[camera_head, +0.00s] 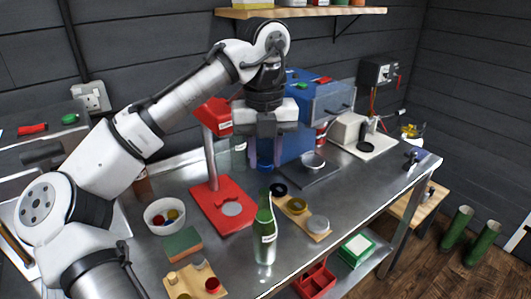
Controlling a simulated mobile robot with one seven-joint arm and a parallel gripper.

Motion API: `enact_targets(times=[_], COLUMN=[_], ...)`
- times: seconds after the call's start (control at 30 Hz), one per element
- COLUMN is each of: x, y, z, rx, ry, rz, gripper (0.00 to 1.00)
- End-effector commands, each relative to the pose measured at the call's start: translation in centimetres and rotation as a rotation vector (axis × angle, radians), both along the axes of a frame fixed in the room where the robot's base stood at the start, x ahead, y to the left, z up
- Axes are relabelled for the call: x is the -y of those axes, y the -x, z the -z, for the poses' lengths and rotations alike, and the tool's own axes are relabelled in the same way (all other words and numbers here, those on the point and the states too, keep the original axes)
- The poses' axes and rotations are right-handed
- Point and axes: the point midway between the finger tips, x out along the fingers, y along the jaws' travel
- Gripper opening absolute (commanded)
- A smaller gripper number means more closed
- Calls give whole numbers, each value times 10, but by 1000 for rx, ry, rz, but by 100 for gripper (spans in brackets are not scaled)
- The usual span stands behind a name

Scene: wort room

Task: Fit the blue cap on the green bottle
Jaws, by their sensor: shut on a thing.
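A green bottle (265,228) stands upright near the front edge of the steel bench. It has a pale label, and its narrow neck points up. My gripper (265,163) points down above the bottle, apart from its mouth. It is shut on a small blue thing at its fingertips, which looks like the blue cap (265,167). The fingers partly hide the cap, and a blue machine behind makes its outline hard to tell. How far the cap is above the bottle's mouth in depth cannot be told.
A red press stand (223,205) is left of the bottle. A wooden board (296,214) with round parts lies to its right. A white bowl (165,215), a green-topped block (182,243) and another small board (195,284) are left. The blue machine (292,145) stands behind.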

Motion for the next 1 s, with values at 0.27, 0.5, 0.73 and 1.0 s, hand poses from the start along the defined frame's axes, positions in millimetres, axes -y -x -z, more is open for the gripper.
enact_targets(times=[0.27,0.5,0.73,1.0], x=[-1,0,0,0], y=[0,0,0,0], z=[22,41,46,46], rx=[0,0,1,1], ry=[-2,-2,1,1], rz=[-2,-1,-2,-1], gripper=[11,11,11,11])
